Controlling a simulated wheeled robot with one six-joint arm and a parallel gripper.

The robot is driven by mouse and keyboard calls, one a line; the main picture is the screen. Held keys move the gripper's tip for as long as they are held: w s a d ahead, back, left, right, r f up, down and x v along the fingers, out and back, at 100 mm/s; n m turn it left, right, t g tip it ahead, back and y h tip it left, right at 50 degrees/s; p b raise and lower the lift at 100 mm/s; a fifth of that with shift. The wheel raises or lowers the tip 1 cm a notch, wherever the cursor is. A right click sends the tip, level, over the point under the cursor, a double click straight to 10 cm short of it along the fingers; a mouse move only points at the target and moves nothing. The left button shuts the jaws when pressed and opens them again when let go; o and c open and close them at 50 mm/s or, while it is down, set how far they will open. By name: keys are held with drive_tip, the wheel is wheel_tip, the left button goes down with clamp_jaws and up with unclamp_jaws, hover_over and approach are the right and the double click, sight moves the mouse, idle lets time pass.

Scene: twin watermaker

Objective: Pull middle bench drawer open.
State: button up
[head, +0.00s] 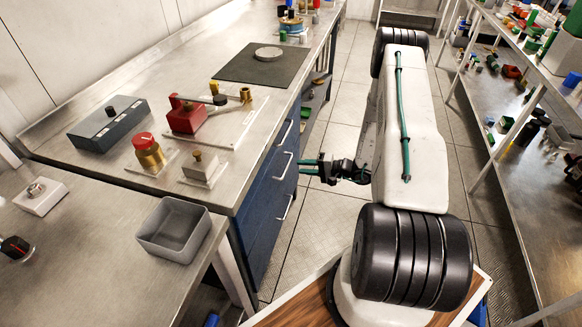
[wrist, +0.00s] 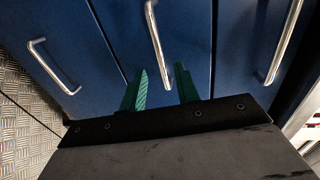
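The bench's blue drawer front (head: 267,187) carries three silver handles, one above another. The middle handle (head: 283,166) also shows in the wrist view (wrist: 156,42), running lengthwise between my fingers as seen there. The drawers look shut, with their fronts flush. My gripper (head: 303,171) is just to the right of the middle handle in the head view. Its two green fingers (wrist: 160,84) are apart, one on each side of the handle's near end. I cannot tell whether they touch it or how deep it sits between them.
The other handles are at the left (wrist: 52,66) and right (wrist: 280,42) of the wrist view. The benchtop (head: 225,160) holds a grey bin (head: 173,231) and several fittings. A shelf rack (head: 500,190) stands across the tiled aisle. The floor beside the drawers is clear.

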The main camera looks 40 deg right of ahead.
drive_tip(key=x, duration=0.5)
drive_tip(key=shift+w+a, duration=0.25)
drive_tip(key=shift+w, duration=0.05)
clamp_jaws()
